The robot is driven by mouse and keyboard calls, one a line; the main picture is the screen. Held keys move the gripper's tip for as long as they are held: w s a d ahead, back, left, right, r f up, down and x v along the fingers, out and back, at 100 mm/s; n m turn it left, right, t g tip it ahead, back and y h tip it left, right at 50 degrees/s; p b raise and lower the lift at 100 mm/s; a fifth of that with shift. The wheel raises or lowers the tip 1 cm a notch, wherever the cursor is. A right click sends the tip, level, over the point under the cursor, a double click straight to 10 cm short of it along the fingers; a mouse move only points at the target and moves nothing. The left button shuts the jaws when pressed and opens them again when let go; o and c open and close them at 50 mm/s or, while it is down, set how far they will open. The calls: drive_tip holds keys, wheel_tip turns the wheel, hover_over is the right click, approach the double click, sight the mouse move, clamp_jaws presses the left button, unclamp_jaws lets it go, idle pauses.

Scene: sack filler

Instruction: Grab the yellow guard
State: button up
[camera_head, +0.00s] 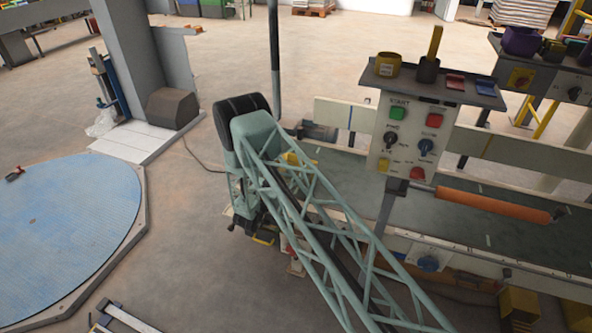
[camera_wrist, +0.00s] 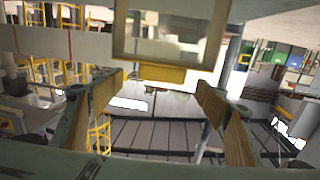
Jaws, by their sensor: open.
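In the wrist view my gripper (camera_wrist: 160,84) is open, its two tan-padded fingers wide apart with nothing held. A small yellow block (camera_wrist: 162,73) shows between and beyond the fingertips, under the lower edge of a pale framed panel (camera_wrist: 168,48); it may be the yellow guard. In the head view a short yellow ring-like piece (camera_head: 386,65) with a label stands on the shelf above the control box, and a small yellow part (camera_head: 297,158) sits beside my arm. I cannot tell which is the guard. My gripper is mostly hidden behind my arm there.
The control box (camera_head: 412,138) with buttons and knobs stands right of my arm. An orange roller (camera_head: 493,203) lies across the conveyor (camera_head: 470,225). A cup (camera_head: 427,70) holds a yellow stick. A blue round platform (camera_head: 65,235) is at left, with open floor between.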

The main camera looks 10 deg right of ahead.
drive_tip(key=shift+w+d, duration=0.25)
drive_tip(key=shift+w, duration=0.1)
drive_tip(key=shift+b+x, duration=0.8)
drive_tip(key=shift+x, duration=1.8)
drive_tip(key=shift+a, duration=0.1)
drive_tip(key=shift+c, duration=0.7)
drive_tip(key=c, duration=1)
